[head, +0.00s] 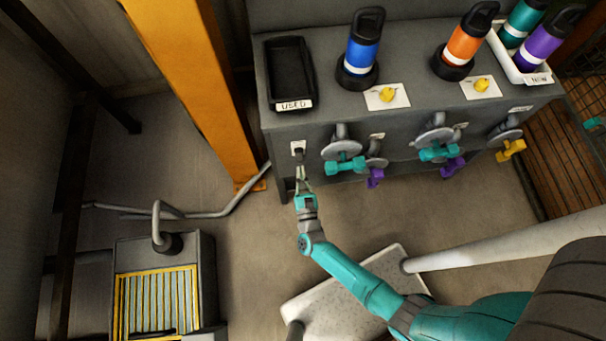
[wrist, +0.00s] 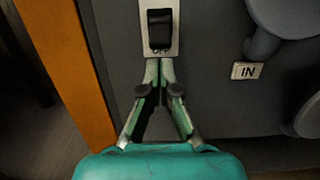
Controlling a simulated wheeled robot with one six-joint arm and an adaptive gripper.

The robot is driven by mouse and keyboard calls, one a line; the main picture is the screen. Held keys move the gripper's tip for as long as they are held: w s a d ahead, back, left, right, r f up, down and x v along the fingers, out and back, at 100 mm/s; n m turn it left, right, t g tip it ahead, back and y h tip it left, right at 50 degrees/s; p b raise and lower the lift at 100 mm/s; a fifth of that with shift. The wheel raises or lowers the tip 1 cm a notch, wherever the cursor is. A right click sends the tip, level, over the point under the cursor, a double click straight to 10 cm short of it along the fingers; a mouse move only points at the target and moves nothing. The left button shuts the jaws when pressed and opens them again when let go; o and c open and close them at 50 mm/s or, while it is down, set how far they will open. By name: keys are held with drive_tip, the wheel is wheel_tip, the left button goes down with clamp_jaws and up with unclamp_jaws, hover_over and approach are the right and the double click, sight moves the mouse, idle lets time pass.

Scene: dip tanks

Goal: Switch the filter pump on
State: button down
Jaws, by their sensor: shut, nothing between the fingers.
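A black rocker switch (head: 299,151) on a pale plate is set in the front of the grey bench, at its left end. In the wrist view the rocker switch (wrist: 159,29) is close up, with the word OFF partly visible under it. My gripper (head: 301,172) is just below the switch. In the wrist view my gripper (wrist: 160,64) has its fingertips together and empty at the plate's lower edge, over part of the lettering. I cannot tell whether they touch the plate. Which way the rocker is tipped is not clear.
Grey valve wheels with teal handles (head: 345,166) stick out right of the switch; an IN label (wrist: 246,71) is near. A yellow post (head: 190,70) stands to the left. A black tray (head: 305,80) and bottles are on top. A grilled box (head: 206,270) stands lower left.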

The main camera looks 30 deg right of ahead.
drive_tip(key=shift+x, duration=1.25)
